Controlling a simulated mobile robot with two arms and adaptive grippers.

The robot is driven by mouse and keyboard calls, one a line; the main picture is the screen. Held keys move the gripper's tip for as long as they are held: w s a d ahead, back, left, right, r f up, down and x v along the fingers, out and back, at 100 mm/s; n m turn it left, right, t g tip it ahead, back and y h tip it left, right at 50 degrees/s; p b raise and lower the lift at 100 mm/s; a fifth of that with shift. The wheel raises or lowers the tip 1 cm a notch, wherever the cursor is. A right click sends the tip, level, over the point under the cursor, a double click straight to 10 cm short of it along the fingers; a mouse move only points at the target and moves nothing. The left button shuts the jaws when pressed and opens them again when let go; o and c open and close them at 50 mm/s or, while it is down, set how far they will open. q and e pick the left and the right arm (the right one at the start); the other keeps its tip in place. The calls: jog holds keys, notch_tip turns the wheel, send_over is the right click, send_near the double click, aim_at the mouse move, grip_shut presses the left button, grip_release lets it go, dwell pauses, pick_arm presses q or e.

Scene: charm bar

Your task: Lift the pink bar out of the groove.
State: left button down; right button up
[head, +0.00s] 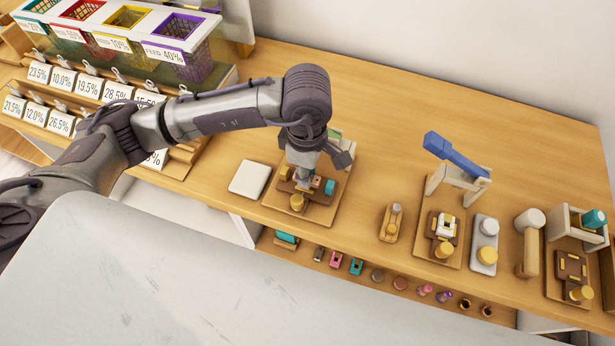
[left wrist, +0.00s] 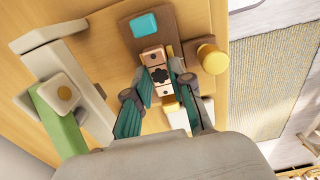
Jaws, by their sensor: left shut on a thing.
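The pink bar (left wrist: 154,57), with a dark flower-shaped piece on it, shows between the fingers in the left wrist view. A small pink patch of it (head: 316,182) shows in the head view. My left gripper (left wrist: 161,88) points down and is shut on the bar, one teal-padded finger on each side. In the head view this gripper (head: 303,180) is over the brown grooved block (head: 318,197) on a wooden board. The fingers and bar hide most of the groove, so I cannot tell whether the bar is seated or raised. My right gripper is not in view.
A gold knob (left wrist: 211,58) and a teal piece (left wrist: 144,25) are close beside the bar. A green-and-white stand (left wrist: 62,115) rises close by. A white square pad (head: 249,179) lies left of the board. More press stations, one with a blue lever (head: 455,153), stand right.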

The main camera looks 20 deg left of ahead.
pick_arm(q)
jog(key=shift+r+p, duration=0.8)
jog(key=shift+r, duration=1.55)
jog(key=shift+d, duration=0.1)
